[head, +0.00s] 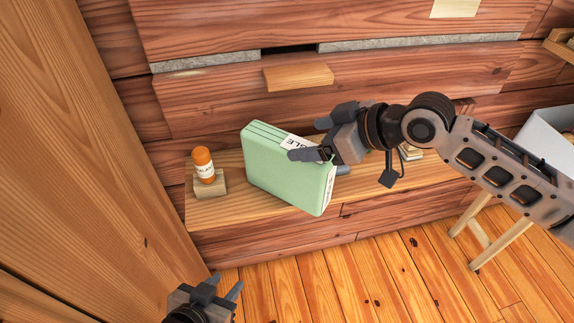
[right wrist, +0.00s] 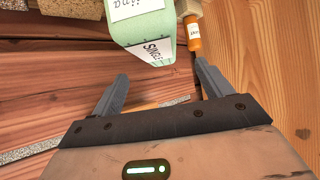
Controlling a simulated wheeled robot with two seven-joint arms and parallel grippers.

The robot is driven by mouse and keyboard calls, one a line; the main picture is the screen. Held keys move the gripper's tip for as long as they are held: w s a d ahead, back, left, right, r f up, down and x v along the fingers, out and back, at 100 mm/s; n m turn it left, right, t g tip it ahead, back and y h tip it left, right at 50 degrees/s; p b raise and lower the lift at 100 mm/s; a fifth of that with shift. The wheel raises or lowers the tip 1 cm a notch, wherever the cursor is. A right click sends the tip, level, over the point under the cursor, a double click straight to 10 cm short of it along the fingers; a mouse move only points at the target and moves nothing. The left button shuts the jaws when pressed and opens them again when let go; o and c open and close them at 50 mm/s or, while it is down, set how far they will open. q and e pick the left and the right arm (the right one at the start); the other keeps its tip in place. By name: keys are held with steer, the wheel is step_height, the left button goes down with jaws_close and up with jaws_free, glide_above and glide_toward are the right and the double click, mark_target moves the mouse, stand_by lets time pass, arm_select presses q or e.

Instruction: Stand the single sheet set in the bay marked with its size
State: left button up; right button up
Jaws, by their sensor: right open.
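The sheet set is a pale green block-like pack (head: 285,175) standing on a wooden ledge (head: 225,215). A white label on its edge ends in "GLE". In the right wrist view the pack (right wrist: 152,42) shows a label starting "SING". My right gripper (head: 312,138) is open at the pack's upper right edge; one dark finger overlaps the label in the head view. In the right wrist view its fingers (right wrist: 162,78) are spread, with the pack beyond the tips and not clearly between them. My left gripper (head: 224,283) is open and empty, low in front of the ledge. No size-marked bay is recognisable.
An orange bottle (head: 203,165) stands by a small wooden block (head: 210,185) left of the pack. A wooden panel (head: 110,130) rises at left. A pale bin (head: 545,135) is at right on a wooden stand (head: 480,235). A wooden block (head: 298,77) juts from the wall above.

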mark_target(289, 141)
steer(key=p+x, duration=0.1)
steer(key=x, duration=0.6)
steer(key=shift+w+a+f, duration=0.1)
steer(key=shift+w+f, duration=0.05)
steer(key=shift+f, duration=0.2)
steer(key=c, duration=1.5)
steer(key=shift+r, duration=0.15)
jaws_close()
